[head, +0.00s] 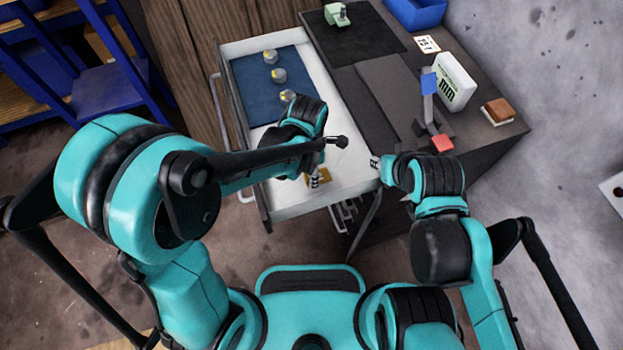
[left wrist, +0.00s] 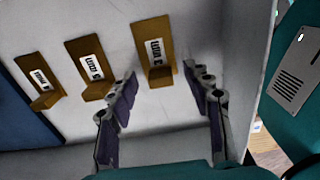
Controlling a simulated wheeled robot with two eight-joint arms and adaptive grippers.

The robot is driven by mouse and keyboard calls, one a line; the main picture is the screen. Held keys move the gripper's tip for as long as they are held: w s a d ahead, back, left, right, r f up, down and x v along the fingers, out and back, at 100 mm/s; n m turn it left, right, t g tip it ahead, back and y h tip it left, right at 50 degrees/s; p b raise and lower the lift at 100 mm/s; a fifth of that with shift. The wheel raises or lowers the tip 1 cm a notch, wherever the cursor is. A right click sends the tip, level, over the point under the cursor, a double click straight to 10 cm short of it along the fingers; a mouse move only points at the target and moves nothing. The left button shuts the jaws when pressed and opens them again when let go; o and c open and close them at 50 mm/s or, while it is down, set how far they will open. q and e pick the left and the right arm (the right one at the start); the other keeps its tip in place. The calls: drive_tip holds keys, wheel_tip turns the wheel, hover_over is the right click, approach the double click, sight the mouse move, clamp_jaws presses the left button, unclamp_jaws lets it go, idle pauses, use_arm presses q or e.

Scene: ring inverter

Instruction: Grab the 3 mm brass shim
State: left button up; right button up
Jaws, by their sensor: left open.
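Three brass shims with white labels lie in a row on the white drawer floor in the left wrist view: left (left wrist: 40,88), middle (left wrist: 92,70) and right (left wrist: 157,50). The right one's label seems to read 3 mm, but the turned print is hard to read. My left gripper (left wrist: 160,75) is open and empty, its fingers on either side of the near end of the right shim; I cannot tell whether they touch it. In the head view one brass shim (head: 322,176) shows below my left wrist, and the others are hidden.
The open drawer (head: 350,165) has a blue mat (head: 250,95) with three round metal pieces. The drawer wall borders the shims. The dark worktop at right holds a white box (head: 455,82), a stand with a blue block (head: 428,84) and a brown block (head: 499,110).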

use_arm(q)
drive_tip(key=shift+f, duration=0.55)
drive_tip(key=shift+r, duration=0.1)
clamp_jaws()
